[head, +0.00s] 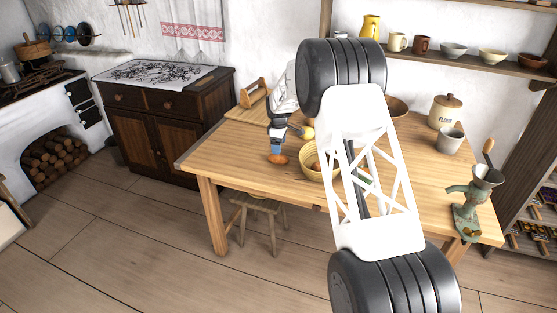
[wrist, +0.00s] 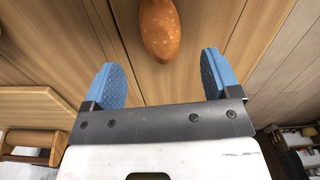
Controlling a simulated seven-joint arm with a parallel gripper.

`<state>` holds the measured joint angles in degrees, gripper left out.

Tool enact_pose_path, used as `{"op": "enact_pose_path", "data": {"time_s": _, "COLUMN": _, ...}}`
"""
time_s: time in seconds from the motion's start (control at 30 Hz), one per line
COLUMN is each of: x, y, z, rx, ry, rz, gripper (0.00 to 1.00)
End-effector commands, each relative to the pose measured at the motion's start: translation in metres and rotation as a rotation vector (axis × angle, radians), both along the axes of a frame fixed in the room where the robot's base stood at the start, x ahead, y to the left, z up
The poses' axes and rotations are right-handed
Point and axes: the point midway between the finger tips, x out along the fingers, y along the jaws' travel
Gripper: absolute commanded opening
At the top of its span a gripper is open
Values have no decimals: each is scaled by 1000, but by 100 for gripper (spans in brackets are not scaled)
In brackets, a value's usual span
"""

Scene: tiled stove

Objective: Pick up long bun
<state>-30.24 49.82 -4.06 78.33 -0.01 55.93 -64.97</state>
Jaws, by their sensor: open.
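The long bun (wrist: 160,30) is golden brown and lies on the wooden table. In the wrist view it is at the top middle, partly cut off by the top edge. In the head view the bun (head: 278,159) shows just below my gripper (head: 276,150). My gripper has two blue fingers, and in the wrist view it is open (wrist: 160,78) and empty. The bun lies beyond the fingertips, roughly centred on the gap between them. I cannot tell the exact height of the fingers above the table.
A woven basket (head: 315,174) stands right of the bun, partly hidden by my arm. A wooden board (head: 238,115) and a wooden box (head: 253,92) are at the table's left back. A flour jar (head: 445,112), grey cup (head: 450,141) and grinder (head: 466,212) stand at the right.

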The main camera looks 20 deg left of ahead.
Motion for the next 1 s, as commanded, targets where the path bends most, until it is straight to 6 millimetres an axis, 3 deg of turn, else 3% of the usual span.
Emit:
{"op": "enact_pose_path", "data": {"time_s": 0.13, "x": 0, "y": 0, "z": -10, "rx": 0, "ry": 0, "rz": 0, "gripper": 83}}
{"op": "enact_pose_path", "data": {"time_s": 0.63, "x": 0, "y": 0, "z": -16, "rx": 0, "ry": 0, "rz": 0, "gripper": 83}}
{"op": "enact_pose_path", "data": {"time_s": 1.0, "x": -1, "y": 0, "z": -51, "rx": -1, "ry": 1, "rz": 0, "gripper": 83}}
